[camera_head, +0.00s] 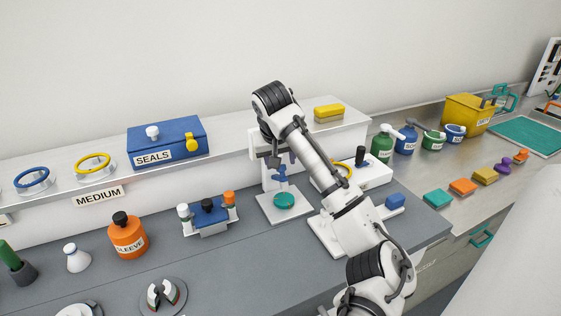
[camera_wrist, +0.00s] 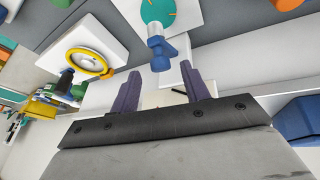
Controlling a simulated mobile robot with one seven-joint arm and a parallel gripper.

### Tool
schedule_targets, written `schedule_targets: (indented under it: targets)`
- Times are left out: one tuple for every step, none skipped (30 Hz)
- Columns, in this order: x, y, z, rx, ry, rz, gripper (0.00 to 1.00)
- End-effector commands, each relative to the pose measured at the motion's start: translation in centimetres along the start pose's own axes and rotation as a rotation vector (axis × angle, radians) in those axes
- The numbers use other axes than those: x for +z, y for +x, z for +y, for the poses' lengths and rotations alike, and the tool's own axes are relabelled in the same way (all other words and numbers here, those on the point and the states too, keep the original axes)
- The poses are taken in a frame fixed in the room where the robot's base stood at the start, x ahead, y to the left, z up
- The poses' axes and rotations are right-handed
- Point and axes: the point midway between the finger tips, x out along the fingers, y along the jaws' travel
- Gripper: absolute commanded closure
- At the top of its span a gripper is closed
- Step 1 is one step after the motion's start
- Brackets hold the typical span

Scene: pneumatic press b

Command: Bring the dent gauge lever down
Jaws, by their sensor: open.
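A white bench stand (camera_head: 268,210) carries a teal disc (camera_head: 284,201) under a blue plunger-like part (camera_head: 279,180). No readable label marks it as the dent gauge, and I cannot clearly make out its lever. In the wrist view the teal disc (camera_wrist: 158,10) is at the top, with the blue part (camera_wrist: 160,54) below it. My gripper (camera_head: 279,157) is over this stand, pointing down. In the wrist view my gripper (camera_wrist: 163,84) is open, its purple fingers apart on either side of a pale piece. The blue part lies just beyond the fingertips; contact cannot be told.
A white device with a yellow-ringed dial (camera_wrist: 88,63) is close beside the stand, partly behind my arm in the head view. A blue-and-white fixture (camera_head: 209,212) stands left. The blue SEALS box (camera_head: 167,142) and a yellow block (camera_head: 328,112) sit on the shelf behind.

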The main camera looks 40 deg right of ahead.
Motion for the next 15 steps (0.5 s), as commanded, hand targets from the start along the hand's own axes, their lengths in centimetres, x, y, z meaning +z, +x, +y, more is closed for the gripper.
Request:
schedule_targets:
  targets:
    - [0.0, 0.7, 0.1, 0.000, 0.001, -0.003, 0.54]
    - [0.0, 1.1, 0.0, 0.000, 0.001, -0.002, 0.54]
    - [0.0, 1.5, 0.0, 0.000, 0.001, -0.002, 0.54]
    - [0.0, 1.7, 0.1, 0.000, 0.001, -0.001, 0.54]
    - [0.0, 2.0, 0.1, 0.000, 0.001, -0.001, 0.54]
    - [0.0, 2.2, 0.0, 0.000, 0.000, 0.000, 0.54]
    - [0.0, 2.4, 0.0, 0.001, 0.000, 0.000, 0.54]
    - [0.0, 2.5, 0.0, 0.001, 0.000, 0.000, 0.54]
    - [0.0, 2.6, 0.0, 0.001, 0.000, 0.000, 0.54]
    - [0.0, 2.6, 0.0, 0.001, 0.000, 0.001, 0.54]
    - [0.0, 2.7, 0.0, 0.001, 0.000, 0.001, 0.54]
    - [0.0, 2.7, 0.0, 0.001, 0.000, 0.001, 0.54]
    - [0.0, 2.7, 0.0, 0.001, 0.000, 0.001, 0.54]
    - [0.0, 2.7, 0.0, 0.000, 0.000, 0.001, 0.54]
    - [0.0, 2.7, 0.0, 0.000, 0.000, 0.001, 0.54]
